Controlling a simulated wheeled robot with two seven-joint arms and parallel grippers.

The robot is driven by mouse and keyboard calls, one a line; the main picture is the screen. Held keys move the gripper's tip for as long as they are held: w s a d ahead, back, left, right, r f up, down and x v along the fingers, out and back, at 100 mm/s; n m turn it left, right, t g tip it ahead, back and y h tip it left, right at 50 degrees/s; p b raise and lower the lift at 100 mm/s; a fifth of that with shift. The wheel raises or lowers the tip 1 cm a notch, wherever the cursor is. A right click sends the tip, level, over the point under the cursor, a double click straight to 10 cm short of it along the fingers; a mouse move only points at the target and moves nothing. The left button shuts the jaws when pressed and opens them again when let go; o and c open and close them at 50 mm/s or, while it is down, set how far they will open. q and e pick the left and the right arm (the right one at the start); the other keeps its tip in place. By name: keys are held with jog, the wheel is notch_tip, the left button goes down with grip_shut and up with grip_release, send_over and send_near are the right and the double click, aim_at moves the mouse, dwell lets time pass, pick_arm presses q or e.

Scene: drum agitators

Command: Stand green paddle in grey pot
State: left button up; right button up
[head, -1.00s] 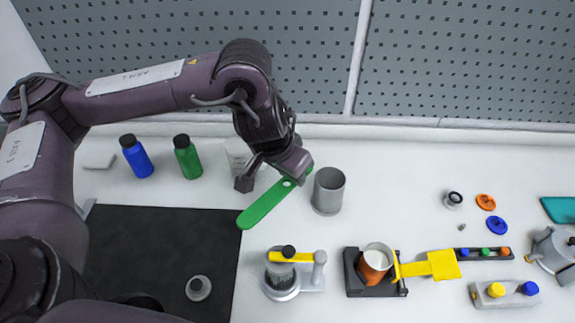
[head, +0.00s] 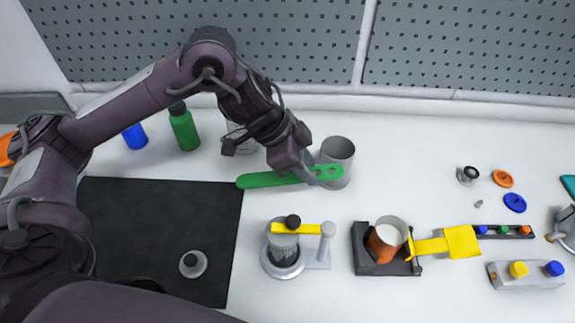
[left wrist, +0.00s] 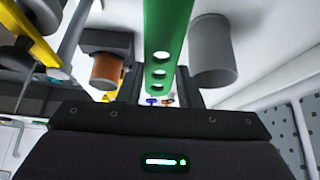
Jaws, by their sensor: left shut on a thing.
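The green paddle (head: 270,179) is a long flat bar with round holes near one end. My left gripper (head: 310,172) is shut on it near the holed end. The paddle lies roughly level in the head view, its plain end pointing left. The grey pot (head: 337,150) is an open cylinder just behind and right of the gripper. The holed end overlaps the pot's lower front in the head view; I cannot tell if they touch. In the left wrist view the paddle (left wrist: 168,30) runs up from between the fingers, and the pot (left wrist: 212,50) is beside it. My right gripper is not in view.
A stand with a yellow arm (head: 285,248) and an orange cup (head: 387,238) in a black holder are in front. A green bottle (head: 184,130) and a blue bottle (head: 135,136) stand left. Free table lies right of the pot.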

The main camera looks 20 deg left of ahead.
pick_arm(q)
jog(key=d+r+h+p, duration=0.1)
jog(key=d+r, duration=0.1)
jog(key=w+d+r+m+h+p, duration=0.1)
jog(key=d+r+h, duration=0.1)
jog(key=w+d+r+m+h+p, duration=0.1)
jog(key=d+r, duration=0.1)
jog(key=r, duration=0.1)
jog(key=shift+w+h, duration=0.15)
jog(key=shift+h, duration=0.25)
jog(key=w+d+r+m+h+p, duration=0.2)
jog(key=w+r+h+p, duration=0.2)
jog(key=r+h, duration=0.25)
jog(key=w+a+r+n+t+h+p, duration=0.3)
jog(key=w+a+r+t+h+p, duration=0.15)
jog(key=a+t, duration=0.2)
notch_tip(320, 180, down, 15)
jog(key=b, duration=1.2)
jog(key=shift+a+y, duration=0.4)
jog(key=shift+a, duration=0.05)
jog(key=shift+w+r+g, duration=0.1)
jog(key=shift+r+g, duration=0.05)
jog(key=shift+g, duration=0.1)
jog(key=o, duration=1.1)
